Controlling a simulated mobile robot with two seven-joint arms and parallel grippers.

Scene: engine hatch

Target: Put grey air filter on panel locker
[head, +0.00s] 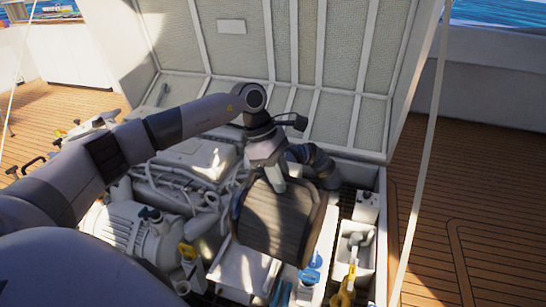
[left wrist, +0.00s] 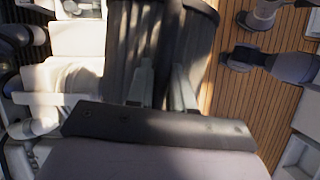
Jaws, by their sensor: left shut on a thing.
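The grey air filter (head: 270,222), a dark pleated block with rounded edges, stands tilted in the right part of the open engine hatch. My left gripper (head: 276,183) comes down from above and is shut on its upper part. In the left wrist view the two fingers (left wrist: 163,82) lie against the dark pleated filter (left wrist: 188,45). I cannot tell whether the filter still touches what lies under it. I cannot make out the panel locker for sure. My right gripper is not in view.
The raised hatch lid (head: 310,60) stands behind my left arm. A dark corrugated hose (head: 318,165) is close behind the filter. White engine parts (head: 125,228) fill the left of the bay. A yellow-handled valve (head: 351,275) is at the right. Wooden deck (head: 475,200) lies clear beyond.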

